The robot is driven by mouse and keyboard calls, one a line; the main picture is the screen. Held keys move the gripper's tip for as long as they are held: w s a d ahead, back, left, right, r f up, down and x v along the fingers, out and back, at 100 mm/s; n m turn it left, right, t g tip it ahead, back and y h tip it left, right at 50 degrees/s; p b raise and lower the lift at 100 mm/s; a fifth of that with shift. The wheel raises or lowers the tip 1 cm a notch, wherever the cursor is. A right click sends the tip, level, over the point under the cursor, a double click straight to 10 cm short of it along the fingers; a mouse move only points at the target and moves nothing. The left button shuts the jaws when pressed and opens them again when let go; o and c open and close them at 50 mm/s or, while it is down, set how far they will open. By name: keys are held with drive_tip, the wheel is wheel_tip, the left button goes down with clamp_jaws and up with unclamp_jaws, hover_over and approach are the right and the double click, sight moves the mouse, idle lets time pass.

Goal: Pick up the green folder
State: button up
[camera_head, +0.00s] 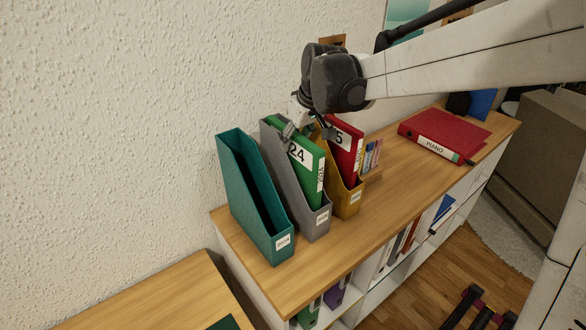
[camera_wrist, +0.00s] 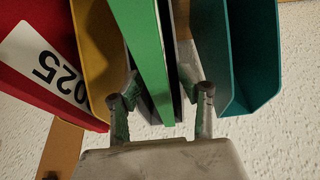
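The green folder (camera_head: 315,175), with a white label reading 24, stands upright in a grey magazine holder (camera_head: 317,224). My gripper (camera_head: 300,133) is at the folder's upper back edge, coming from above and behind. In the wrist view the folder (camera_wrist: 146,40) runs between the two fingers of my gripper (camera_wrist: 160,95), which are apart, one on each side of it. I see gaps beside the folder there, so the fingers do not look closed on it. Part of the folder's top is hidden by my gripper in the head view.
A teal holder (camera_head: 262,215) stands empty to the left. A yellow holder (camera_head: 347,202) with a red folder (camera_head: 343,145) stands close on the right. A red binder (camera_head: 433,135) lies on the wooden shelf top (camera_head: 408,170) at the far right. The wall is close behind.

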drive_tip(key=shift+f, duration=0.1)
clamp_jaws()
idle(0.4)
